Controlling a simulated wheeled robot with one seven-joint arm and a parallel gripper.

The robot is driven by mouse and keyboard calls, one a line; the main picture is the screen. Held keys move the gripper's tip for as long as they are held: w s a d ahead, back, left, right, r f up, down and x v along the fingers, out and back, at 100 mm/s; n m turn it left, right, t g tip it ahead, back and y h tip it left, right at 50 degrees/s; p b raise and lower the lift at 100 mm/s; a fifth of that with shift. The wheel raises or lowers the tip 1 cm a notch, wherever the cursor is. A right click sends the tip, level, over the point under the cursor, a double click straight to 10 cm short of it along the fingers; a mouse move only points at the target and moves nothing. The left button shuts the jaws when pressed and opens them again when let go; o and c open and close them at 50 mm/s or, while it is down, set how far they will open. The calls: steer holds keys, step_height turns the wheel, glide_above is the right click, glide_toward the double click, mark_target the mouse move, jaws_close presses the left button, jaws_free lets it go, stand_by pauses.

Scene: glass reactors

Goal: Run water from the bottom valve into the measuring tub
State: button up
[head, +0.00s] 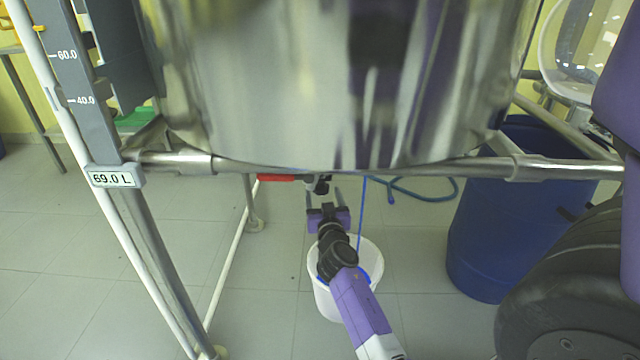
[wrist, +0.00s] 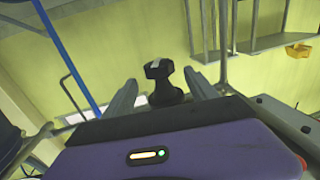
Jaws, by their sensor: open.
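The shiny metal vessel (head: 330,90) hangs over the floor. Under it a red handle (head: 283,178) lies about level beside a small black valve part (head: 320,184). My gripper (head: 324,194) is open just under that part. In the wrist view my open gripper (wrist: 160,92) has a black knob (wrist: 158,72) showing between its fingers; I cannot tell whether they touch it. The white measuring tub (head: 327,300) stands on the floor, partly hidden by my arm, with blue inside. A thin straight blue line (head: 362,215) runs down to the tub; I cannot tell if it is water.
A level scale at left carries a display (head: 114,178) reading 69.0 L. A metal frame bar (head: 560,168) crosses below the vessel. A blue barrel (head: 480,240) stands at right, with a blue hose (head: 425,197) near it.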

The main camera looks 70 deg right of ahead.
steer(key=shift+x, duration=3.8)
steer(key=c, duration=1.4)
steer(key=n+t+p, duration=0.1)
steer(key=p, duration=0.2)
steer(key=shift+w+a+r+y, duration=0.1)
steer(key=shift+r+y, duration=0.05)
steer(key=shift+y, duration=0.25)
steer(key=t+p, duration=0.1)
steer(key=p, duration=0.1)
steer(key=shift+n+y+p, duration=0.3)
steer(key=shift+n+p, duration=0.05)
steer(key=shift+n, duration=0.05)
